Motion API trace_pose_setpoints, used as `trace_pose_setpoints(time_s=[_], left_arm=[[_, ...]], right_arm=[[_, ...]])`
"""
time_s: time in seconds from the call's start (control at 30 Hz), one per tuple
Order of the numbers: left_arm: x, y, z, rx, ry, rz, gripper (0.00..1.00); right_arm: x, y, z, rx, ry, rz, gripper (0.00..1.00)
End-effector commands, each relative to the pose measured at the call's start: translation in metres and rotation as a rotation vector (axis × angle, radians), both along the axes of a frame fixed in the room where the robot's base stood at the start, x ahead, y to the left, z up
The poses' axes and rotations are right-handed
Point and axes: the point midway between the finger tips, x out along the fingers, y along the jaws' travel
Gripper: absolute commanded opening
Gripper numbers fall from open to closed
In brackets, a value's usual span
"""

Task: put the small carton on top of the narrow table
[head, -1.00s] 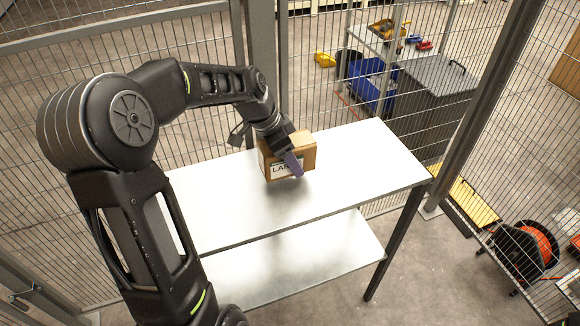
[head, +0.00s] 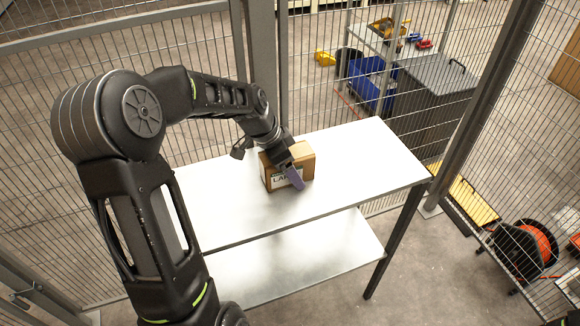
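The small carton (head: 303,167) is a brown cardboard box with a white label on its front face. It is over the left-middle part of the narrow table's light metal top (head: 370,160), upright, with its underside at or very close to the surface; I cannot tell whether it touches. My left gripper (head: 290,172) reaches in from the left and above and is shut on the carton. One purple finger lies across the front face; the other finger is hidden behind the box. My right gripper is not in view.
The table has a lower shelf (head: 300,262), which is empty. The top right of the carton is clear. A wire mesh fence (head: 330,95) stands behind the table. Beyond it are a grey bin (head: 432,100) and a blue crate (head: 370,82). An orange cable reel (head: 530,248) is at right.

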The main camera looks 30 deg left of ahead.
Motion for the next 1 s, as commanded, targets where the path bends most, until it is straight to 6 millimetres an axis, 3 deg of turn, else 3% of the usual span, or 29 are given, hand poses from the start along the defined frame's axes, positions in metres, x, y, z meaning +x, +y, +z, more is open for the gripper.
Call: trace_pose_setpoints(time_s=[0.27, 0.47, 1.0], left_arm=[[0.000, 0.000, 0.001, 0.000, 0.000, 0.000, 0.85], [-0.003, 0.004, 0.013, 0.002, -0.003, 0.002, 0.85], [-0.034, 0.025, 0.104, 0.002, -0.002, 0.001, 0.85]], right_arm=[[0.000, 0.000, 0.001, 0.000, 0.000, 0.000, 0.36], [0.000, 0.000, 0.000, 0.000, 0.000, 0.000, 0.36], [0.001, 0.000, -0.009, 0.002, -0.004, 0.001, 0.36]])
